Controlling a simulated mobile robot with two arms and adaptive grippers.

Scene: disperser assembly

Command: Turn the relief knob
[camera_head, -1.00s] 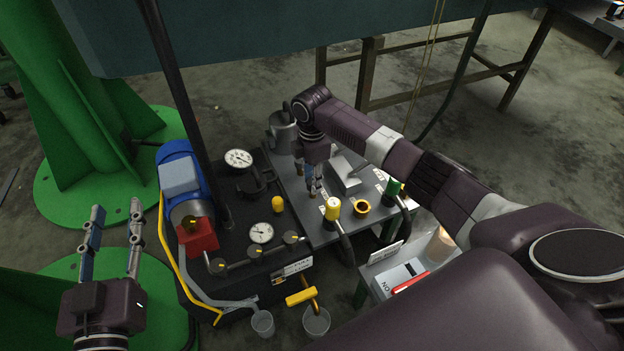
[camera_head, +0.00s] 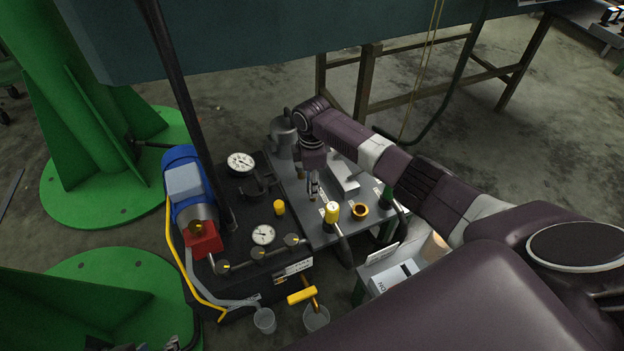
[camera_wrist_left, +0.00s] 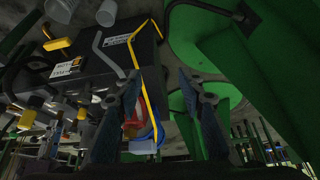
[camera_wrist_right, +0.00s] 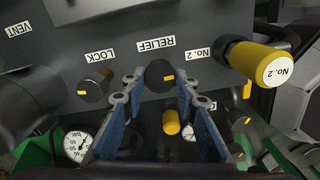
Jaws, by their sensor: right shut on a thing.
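The relief knob (camera_wrist_right: 159,72) is a dark round knob with a yellow mark. It sits on the grey panel below the RELIEF label (camera_wrist_right: 156,43) in the right wrist view. My right gripper (camera_wrist_right: 160,84) is shut on the knob, one finger on each side. In the head view my right gripper (camera_head: 313,187) reaches down to the grey panel (camera_head: 320,230), and its fingers hide the knob there. My left gripper (camera_wrist_left: 158,75) is open and empty in the left wrist view. Only a sliver of it shows at the bottom edge of the head view.
Beside the relief knob are the lock knob (camera_wrist_right: 94,89) and the yellow No. 2 handle (camera_wrist_right: 255,62). Gauges (camera_head: 241,163), a blue motor (camera_head: 185,180) and a dark post (camera_head: 185,110) stand to the left. A green column base (camera_head: 110,290) fills the lower left.

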